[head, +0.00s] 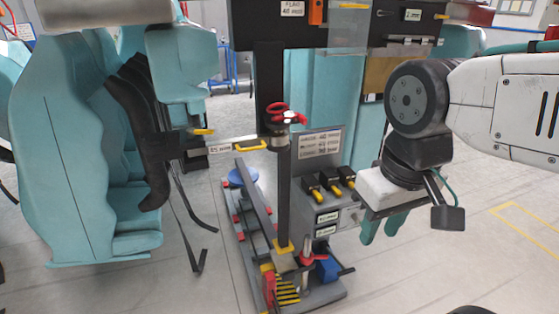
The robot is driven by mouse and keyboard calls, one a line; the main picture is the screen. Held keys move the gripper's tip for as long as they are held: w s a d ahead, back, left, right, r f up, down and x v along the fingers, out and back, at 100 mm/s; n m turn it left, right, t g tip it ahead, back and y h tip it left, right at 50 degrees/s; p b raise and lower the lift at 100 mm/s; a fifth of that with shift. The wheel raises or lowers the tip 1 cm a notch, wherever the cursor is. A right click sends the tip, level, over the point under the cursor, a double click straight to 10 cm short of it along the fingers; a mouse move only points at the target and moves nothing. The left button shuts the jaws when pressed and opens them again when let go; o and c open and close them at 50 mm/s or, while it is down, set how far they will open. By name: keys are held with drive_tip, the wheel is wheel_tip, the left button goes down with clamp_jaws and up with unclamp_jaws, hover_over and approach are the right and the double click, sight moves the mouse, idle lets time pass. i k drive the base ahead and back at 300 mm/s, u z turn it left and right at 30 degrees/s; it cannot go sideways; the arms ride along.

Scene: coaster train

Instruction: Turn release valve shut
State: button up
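A red looped handle (285,113), the most valve-like part in view, sits on top of a dark upright post (284,185) in the middle. No readable label marks it as the release valve, and I cannot tell whether it is turned open or shut. My gripper (383,227) points down to the right of the post, with its two teal fingers apart and nothing visible between them. It is lower than the red handle and clear of it, beside a small labelled panel.
A teal coaster seat (75,155) with dangling straps fills the left. The panel (326,188) carries several black-and-yellow switches. Red and blue fittings crowd the low base (322,297). A dark overhead beam (270,25) crosses above. Open floor (480,255) lies at the right.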

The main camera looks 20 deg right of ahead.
sight(358, 220)
drive_tip(key=u, duration=0.55)
drive_tip(key=k, duration=0.65)
drive_tip(key=z, duration=1.15)
drive_tip(key=i, duration=0.5)
